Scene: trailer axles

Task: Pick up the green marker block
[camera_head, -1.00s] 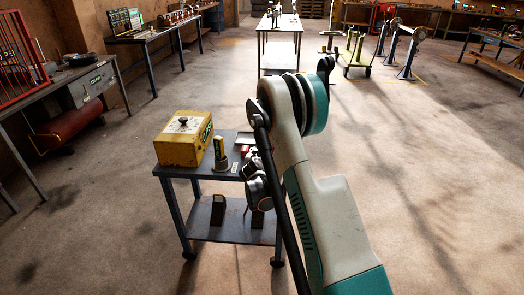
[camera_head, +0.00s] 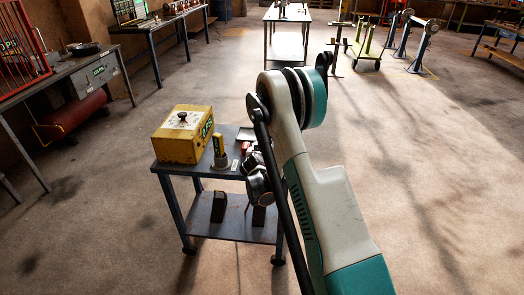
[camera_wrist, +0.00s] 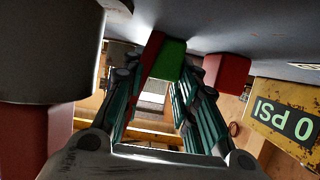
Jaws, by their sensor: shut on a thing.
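The green marker block (camera_wrist: 171,60) shows in the wrist view between the far ends of my gripper's fingers (camera_wrist: 160,78), close to a grey surface at the top of the picture. A red face lies along its left side; I cannot tell if it is part of the block. My gripper is shut on the green block. In the head view my arm hides most of the gripper and the block cannot be made out, at the right side of the small grey cart (camera_head: 226,176).
A yellow box (camera_head: 183,136) with a display stands on the cart's left, beside a small upright yellow-green item (camera_head: 218,147). In the wrist view a red piece (camera_wrist: 227,75) is right of the fingers and a large grey body (camera_wrist: 50,50) is close at left. Open floor surrounds the cart.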

